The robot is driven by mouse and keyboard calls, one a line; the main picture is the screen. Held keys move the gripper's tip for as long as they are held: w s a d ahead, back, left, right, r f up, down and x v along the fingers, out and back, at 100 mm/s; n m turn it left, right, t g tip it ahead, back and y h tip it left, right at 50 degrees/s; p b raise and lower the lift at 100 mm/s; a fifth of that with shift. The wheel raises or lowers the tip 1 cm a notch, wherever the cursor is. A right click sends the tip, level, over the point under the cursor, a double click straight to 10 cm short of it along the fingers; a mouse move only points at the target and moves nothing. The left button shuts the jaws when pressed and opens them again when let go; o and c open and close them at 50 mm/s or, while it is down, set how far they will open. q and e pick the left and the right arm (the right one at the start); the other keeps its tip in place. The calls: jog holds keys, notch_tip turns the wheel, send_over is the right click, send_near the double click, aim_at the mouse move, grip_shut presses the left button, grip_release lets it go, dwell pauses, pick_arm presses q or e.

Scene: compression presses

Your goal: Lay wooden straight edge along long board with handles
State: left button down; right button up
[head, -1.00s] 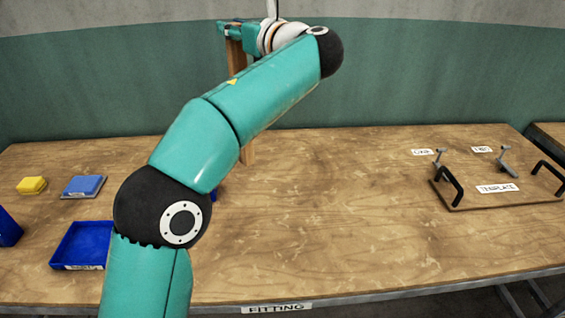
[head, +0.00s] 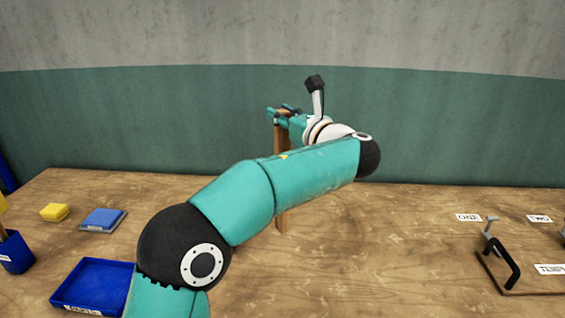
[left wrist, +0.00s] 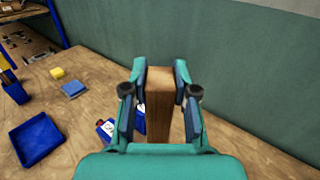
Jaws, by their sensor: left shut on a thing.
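My left gripper (head: 284,113) is shut on the wooden straight edge (head: 281,160), near its top end. The straight edge hangs upright, and my arm hides its middle in the head view. In the left wrist view the straight edge (left wrist: 159,105) stands between the two fingers (left wrist: 160,95). The long board with handles (head: 530,283) lies at the right of the table, cut off by the picture edge, with a black handle (head: 500,264) and a "TEMPLATE" label. My right gripper is not in view.
A blue tray (head: 62,298), a blue block on a grey plate (head: 103,219), a yellow block (head: 54,212) and a blue bin (head: 15,252) stand at the left. The middle of the table is clear.

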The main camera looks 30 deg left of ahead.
aim_at(282, 143)
pick_arm(q)
notch_tip(282, 143, down, 10)
jog(key=shift+r, duration=0.15)
jog(key=c, duration=0.9)
grip_release()
jog(key=shift+s, duration=0.1)
